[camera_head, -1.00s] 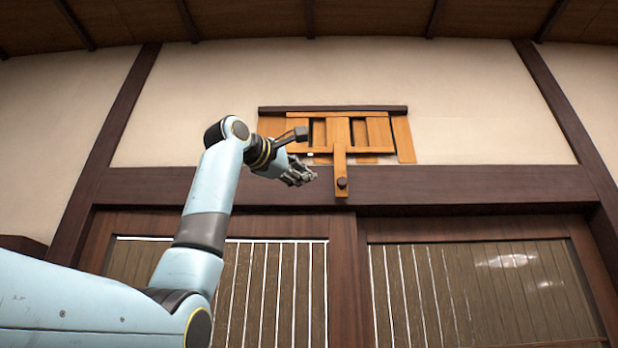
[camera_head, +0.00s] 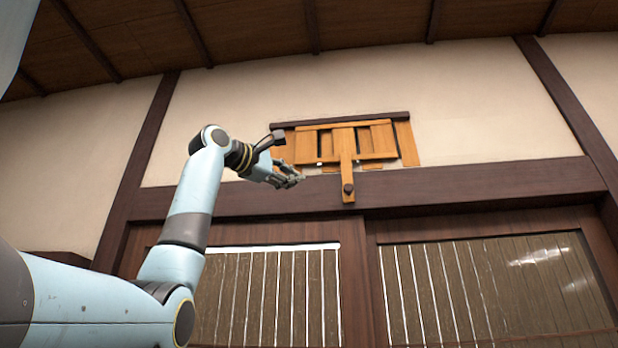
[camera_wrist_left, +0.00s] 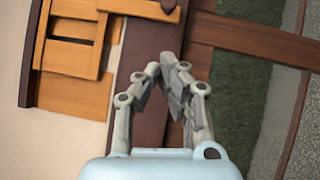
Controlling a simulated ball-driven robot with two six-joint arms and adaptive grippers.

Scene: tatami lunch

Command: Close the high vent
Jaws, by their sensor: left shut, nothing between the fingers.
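The high vent (camera_head: 377,139) is an orange wooden slatted panel under a dark rail, high on the wall. Narrow dark gaps show between its slats. A wooden tab (camera_head: 347,168) with a dark knob (camera_head: 348,188) hangs down from its middle. My left gripper (camera_head: 300,180) is shut and empty, left of the tab and just below the vent's lower left part, apart from the tab in the picture. In the left wrist view the closed fingertips (camera_wrist_left: 170,62) point toward the dark beam, and part of the vent (camera_wrist_left: 72,60) shows at upper left. My right gripper is out of view.
A dark horizontal beam (camera_head: 450,182) runs below the vent. Under it are sliding doors with slatted panels (camera_head: 265,290). Pale plaster wall (camera_head: 500,100) lies around the vent, with a wooden ceiling (camera_head: 250,30) above.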

